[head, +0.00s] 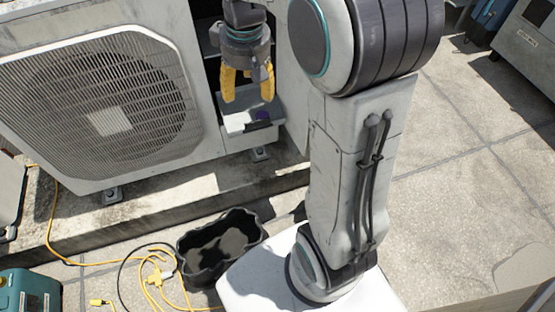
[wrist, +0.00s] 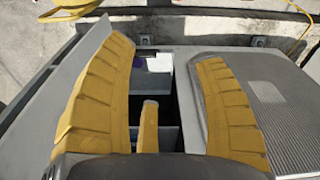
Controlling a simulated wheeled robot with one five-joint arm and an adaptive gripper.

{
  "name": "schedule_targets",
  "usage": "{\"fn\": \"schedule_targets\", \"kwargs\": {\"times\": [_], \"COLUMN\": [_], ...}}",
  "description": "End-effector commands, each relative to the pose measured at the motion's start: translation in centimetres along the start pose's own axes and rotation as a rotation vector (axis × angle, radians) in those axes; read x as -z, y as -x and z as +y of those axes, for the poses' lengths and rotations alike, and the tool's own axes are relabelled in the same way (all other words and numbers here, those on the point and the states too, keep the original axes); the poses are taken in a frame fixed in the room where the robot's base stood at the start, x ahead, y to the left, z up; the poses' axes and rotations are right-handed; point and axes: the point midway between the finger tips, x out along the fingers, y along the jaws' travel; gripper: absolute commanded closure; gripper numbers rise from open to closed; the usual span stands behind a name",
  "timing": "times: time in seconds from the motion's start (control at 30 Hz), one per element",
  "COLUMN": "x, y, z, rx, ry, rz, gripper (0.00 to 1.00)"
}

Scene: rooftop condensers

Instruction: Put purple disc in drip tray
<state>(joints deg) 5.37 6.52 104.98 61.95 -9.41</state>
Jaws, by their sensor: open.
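My gripper (head: 247,98) has yellow fingers, open and pointing down, in front of the open bay of the condenser unit. In the wrist view the fingers of my gripper (wrist: 165,52) are spread with nothing held between them. The purple disc (head: 263,115) lies on a white pull-out shelf (head: 238,122) just below the fingers, toward its right side. A small purple patch, likely the disc, shows in the wrist view (wrist: 147,54) between the fingertips. A black open tray (head: 200,274) with a wavy rim, likely the drip tray, sits on the ground below, empty as far as I see.
The condenser (head: 185,60) with its round fan grille stands left of the bay on a concrete ledge (head: 165,200). A yellow cable (head: 75,262) and a teal box (head: 30,290) lie left of the black tray.

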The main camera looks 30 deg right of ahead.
Motion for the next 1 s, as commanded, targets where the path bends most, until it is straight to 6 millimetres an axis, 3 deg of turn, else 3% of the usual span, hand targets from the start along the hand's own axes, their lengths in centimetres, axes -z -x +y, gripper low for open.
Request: {"fn": "schedule_targets", "kwargs": {"times": [0.03,0.2,0.4,0.5,0.7,1.0], "x": [-2.1,-8.3,-14.0,-15.8,-17.6,-17.8], "y": [0.6,0.9,0.1,-0.5,-1.1,-1.2], "z": [-0.8,-2.6,-3.9,-4.3,-4.6,-4.6], "rx": [-0.001,0.000,0.003,0.005,0.007,0.007], "ry": [-0.004,-0.027,-0.048,-0.056,-0.063,-0.064], "rz": [0.013,0.048,0.077,0.085,0.095,0.094], "gripper": [0.36,0.36,0.36,0.36,0.36,0.36]}}
